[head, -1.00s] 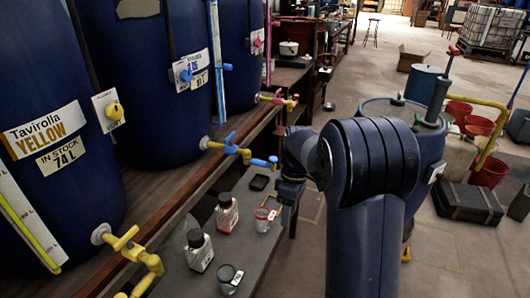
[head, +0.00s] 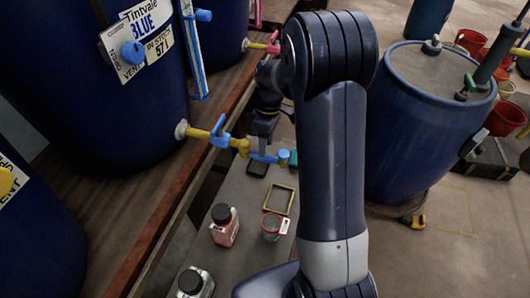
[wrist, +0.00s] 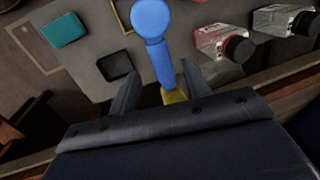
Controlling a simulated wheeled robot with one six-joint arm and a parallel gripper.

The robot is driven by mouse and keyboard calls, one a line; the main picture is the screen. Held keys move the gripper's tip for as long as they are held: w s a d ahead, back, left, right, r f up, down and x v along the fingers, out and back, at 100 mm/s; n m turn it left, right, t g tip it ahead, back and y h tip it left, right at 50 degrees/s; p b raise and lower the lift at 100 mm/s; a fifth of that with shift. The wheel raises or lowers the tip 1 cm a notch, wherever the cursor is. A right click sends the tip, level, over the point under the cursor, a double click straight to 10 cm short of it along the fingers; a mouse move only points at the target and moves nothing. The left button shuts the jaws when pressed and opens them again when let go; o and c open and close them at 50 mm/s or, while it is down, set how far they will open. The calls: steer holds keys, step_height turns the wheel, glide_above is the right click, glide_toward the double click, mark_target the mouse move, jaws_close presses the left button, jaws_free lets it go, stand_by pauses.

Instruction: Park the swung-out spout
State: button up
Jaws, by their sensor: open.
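The blue spout (head: 264,157) sticks out to the right from the yellow tap pipe (head: 243,147) on the Tintvale Blue vat (head: 110,120), over the lower bench. My gripper (head: 263,143) is at the spout in the head view, its fingers partly hidden. In the wrist view the spout (wrist: 158,50) runs up from a yellow piece (wrist: 175,97), ending in a round blue knob. My gripper (wrist: 161,68) is open, with one finger on each side of the spout. I cannot tell whether either finger touches it. The tap's blue handle (head: 220,131) stands on the pipe.
The lower bench (head: 240,190) holds a yellow frame (head: 279,199), a small beaker (head: 272,227), a red-filled bottle (head: 224,226) and another bottle (head: 195,284). A black dish (wrist: 116,65) and a teal block (wrist: 65,30) lie near the spout. A blue drum (head: 420,130) stands right.

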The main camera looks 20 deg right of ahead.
steer(key=shift+s+a+f, duration=0.1)
steer(key=shift+s+f, duration=0.1)
steer(key=shift+f, duration=0.7)
steer(key=shift+s+a+f, duration=0.1)
steer(key=shift+s+f, duration=0.1)
steer(key=shift+f, duration=0.7)
steer(key=shift+c, duration=0.5)
jaws_close()
